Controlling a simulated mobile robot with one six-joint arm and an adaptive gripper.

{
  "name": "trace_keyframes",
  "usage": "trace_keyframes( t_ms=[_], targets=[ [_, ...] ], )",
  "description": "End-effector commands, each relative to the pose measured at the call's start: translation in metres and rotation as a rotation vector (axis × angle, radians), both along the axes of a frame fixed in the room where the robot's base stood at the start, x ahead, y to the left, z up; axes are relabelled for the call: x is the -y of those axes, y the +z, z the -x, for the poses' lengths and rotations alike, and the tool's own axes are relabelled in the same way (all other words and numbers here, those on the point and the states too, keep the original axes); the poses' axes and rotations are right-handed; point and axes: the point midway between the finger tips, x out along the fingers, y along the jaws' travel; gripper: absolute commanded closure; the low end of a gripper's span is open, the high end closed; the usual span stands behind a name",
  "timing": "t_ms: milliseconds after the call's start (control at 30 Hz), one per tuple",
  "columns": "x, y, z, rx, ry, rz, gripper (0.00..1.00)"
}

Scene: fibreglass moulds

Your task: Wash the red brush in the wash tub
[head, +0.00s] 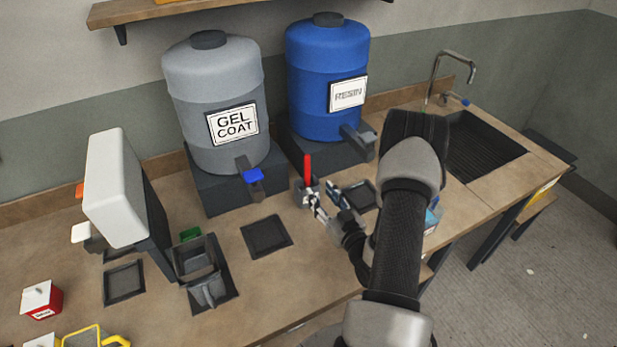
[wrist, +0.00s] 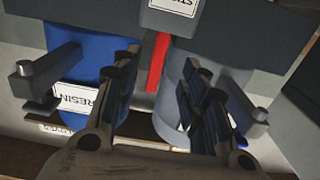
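The red brush (head: 308,168) stands upright in the head view, its red handle rising from a small grey piece on the bench between the two drums. Its lower part is hidden. In the wrist view its red handle (wrist: 157,62) lies between the fingers of my gripper (wrist: 160,62), with a gap on each side. My gripper (head: 328,200) is just right of the brush in the head view, its fingers apart. I cannot make out a thing that is plainly a wash tub; a dark sink basin (head: 482,146) with a tap is at the right.
A grey gel coat drum (head: 214,85) and a blue resin drum (head: 325,60) stand on dark blocks behind the brush, with spouts jutting forward. Dark square pads (head: 266,236) lie on the bench. A white-and-dark upright unit (head: 115,190) stands at the left.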

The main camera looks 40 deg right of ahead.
Motion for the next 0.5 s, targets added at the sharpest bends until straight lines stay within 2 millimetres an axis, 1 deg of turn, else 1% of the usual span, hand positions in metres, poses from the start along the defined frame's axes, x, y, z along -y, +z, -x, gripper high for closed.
trace_keyframes(
  t_ms=[33, 200, 400, 500],
  targets=[
    [0.001, 0.001, -0.012, 0.003, 0.005, 0.004, 0.6],
    [0.009, 0.001, -0.045, 0.004, 0.004, 0.003, 0.6],
    [0.017, 0.0, -0.076, 0.003, 0.002, 0.002, 0.6],
    [0.02, 0.0, -0.086, 0.002, 0.0, 0.0, 0.6]
  ],
)
